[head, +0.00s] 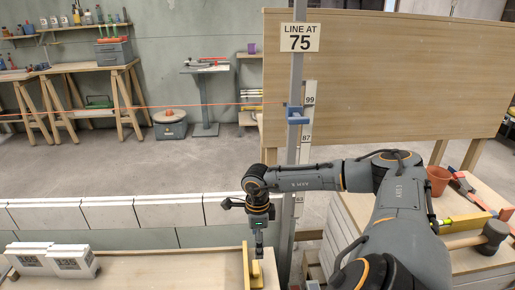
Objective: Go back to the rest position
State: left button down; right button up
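My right arm comes in from the right and bends over to the left. My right gripper (259,250) points down over the right end of a wooden bench top (165,272), at a yellow piece (246,265) there. The fingers are small and dark, so I cannot tell whether they are open or shut, or whether they touch the yellow piece. My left gripper is not in view.
A grey post (296,70) with a "LINE AT 75" sign (300,38) and a blue clamp (296,115) stands behind my arm. An orange line (170,105) runs left from it. White blocks (70,262) sit left; a mallet (490,237) lies right.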

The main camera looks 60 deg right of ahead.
jog(key=shift+r, duration=0.6)
